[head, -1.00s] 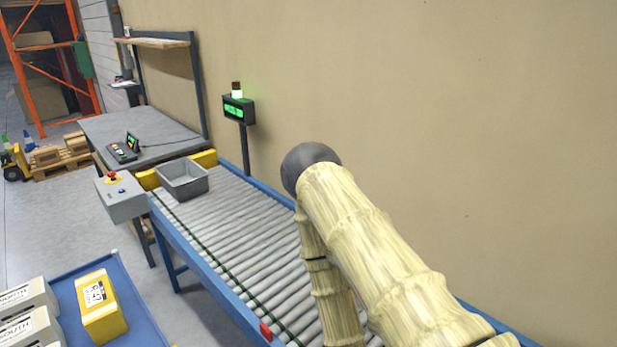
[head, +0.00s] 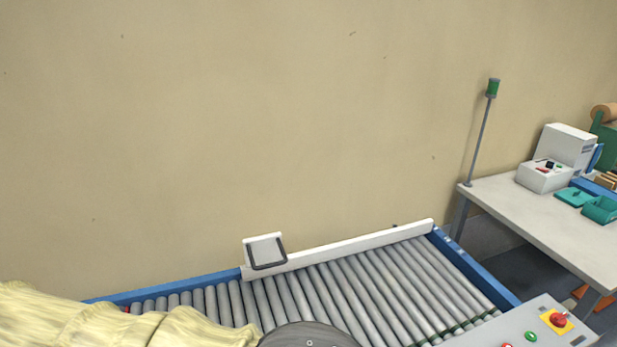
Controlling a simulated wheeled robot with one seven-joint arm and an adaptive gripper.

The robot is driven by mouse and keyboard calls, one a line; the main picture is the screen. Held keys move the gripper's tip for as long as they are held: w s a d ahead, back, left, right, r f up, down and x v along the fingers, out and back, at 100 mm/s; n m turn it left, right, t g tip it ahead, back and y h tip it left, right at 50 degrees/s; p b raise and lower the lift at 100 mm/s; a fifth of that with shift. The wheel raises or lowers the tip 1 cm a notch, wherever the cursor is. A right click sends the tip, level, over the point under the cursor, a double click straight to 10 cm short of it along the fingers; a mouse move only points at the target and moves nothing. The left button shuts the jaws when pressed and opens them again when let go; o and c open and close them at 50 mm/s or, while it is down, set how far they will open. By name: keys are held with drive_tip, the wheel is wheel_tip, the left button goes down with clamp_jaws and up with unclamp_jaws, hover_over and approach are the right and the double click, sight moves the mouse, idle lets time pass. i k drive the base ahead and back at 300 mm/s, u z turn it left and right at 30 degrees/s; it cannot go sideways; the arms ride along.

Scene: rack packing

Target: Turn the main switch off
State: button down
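A red rotary knob on a yellow plate, which looks like the main switch (head: 558,320), is at the lower right of the head view. It is mounted on a light grey control box (head: 541,306) at the conveyor's near right corner. The box also carries a green button (head: 530,337), a red button (head: 507,345) at the picture's edge and a small dark one. The exact angle of the knob is hard to tell. My arm crosses the lower left and middle bottom, apart from the box. My gripper is out of view.
A roller conveyor (head: 345,279) with blue rails runs along the wall, with a white guide (head: 360,247) at its back. At right, a table (head: 510,199) holds a grey-white device (head: 545,176), teal items and a pole with a green lamp (head: 492,88). The space above the box looks clear.

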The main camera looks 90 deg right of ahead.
sight(559, 320)
drive_tip(key=z, duration=0.95)
drive_tip(key=k, duration=0.2)
drive_tip(key=z, duration=3.2)
drive_tip(key=k, duration=1)
drive_tip(key=u, duration=0.55)
drive_tip(key=i, duration=0.85)
drive_tip(key=z, duration=0.25)
